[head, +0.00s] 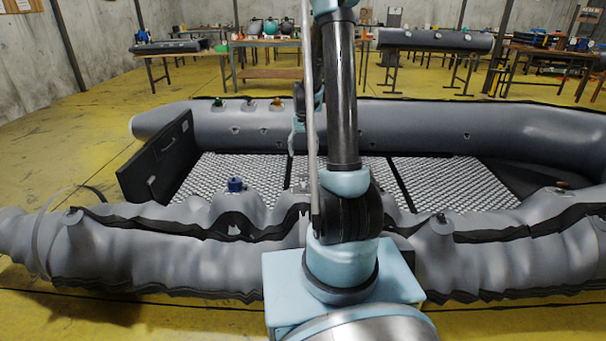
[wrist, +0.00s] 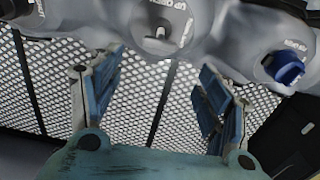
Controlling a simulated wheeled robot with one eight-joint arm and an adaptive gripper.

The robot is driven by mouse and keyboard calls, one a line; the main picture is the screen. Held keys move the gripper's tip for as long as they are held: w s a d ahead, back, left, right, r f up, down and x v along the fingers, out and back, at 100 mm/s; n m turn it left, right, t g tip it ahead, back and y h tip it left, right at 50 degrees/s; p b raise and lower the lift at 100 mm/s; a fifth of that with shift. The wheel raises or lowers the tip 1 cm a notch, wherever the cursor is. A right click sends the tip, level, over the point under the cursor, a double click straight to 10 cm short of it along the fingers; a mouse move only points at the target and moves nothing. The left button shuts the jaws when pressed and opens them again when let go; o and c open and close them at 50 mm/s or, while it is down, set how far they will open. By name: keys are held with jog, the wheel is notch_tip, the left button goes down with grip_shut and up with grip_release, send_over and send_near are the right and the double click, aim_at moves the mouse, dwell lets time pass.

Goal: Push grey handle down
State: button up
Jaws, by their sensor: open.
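The grey handle (wrist: 160,34) sits in a round fitting on the grey boat tube, at the top middle of the wrist view. Printed lettering, partly readable as "UP OPEN", is beside it. My gripper (wrist: 160,63) is open and empty, with blue pads on its two fingers. In the picture its tips lie just below the handle, one to each side, and appear apart from it. I cannot tell the height gap.
A blue knob (wrist: 287,69) is on the tube to the right in the wrist view; it also shows in the head view (head: 235,185). The near tube (head: 150,245) sags and is wrinkled. A patterned floor (head: 235,172) lies inside the boat. Worktables stand far behind.

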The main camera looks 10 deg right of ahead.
aim_at(303, 178)
notch_tip(303, 178, down, 11)
jog(key=shift+r, duration=0.1)
dwell(0.4)
